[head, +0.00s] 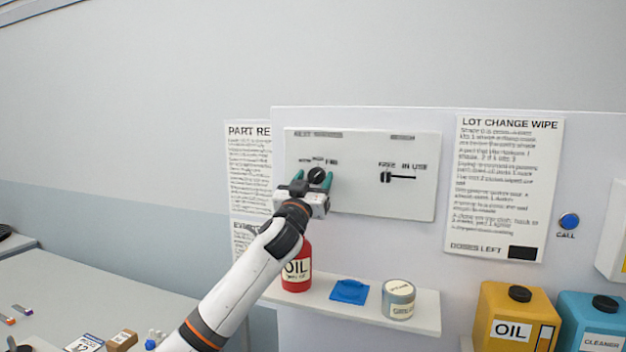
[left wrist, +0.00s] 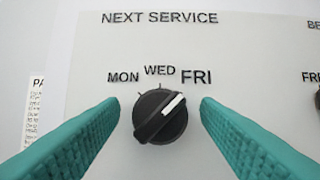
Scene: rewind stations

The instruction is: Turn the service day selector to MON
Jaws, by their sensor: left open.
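The service day selector is a round black knob (left wrist: 160,117) on a white panel (head: 415,205), under the heading NEXT SERVICE. In the left wrist view its white mark points up and right, toward FRI. The labels MON (left wrist: 123,77), WED and FRI run left to right above it. My left gripper (head: 314,179) is in front of the knob. Its teal fingers stand open on both sides of the knob, with a gap on each side in the left wrist view. The knob also shows between the fingers in the head view (head: 316,174). My right gripper is not in view.
A slider (head: 386,177) marked FREE and IN USE is right of the knob. Below, a shelf (head: 330,308) holds a red oil bottle (head: 296,265), a blue cloth (head: 349,291) and a tin (head: 398,300). A blue call button (head: 569,221) is farther right.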

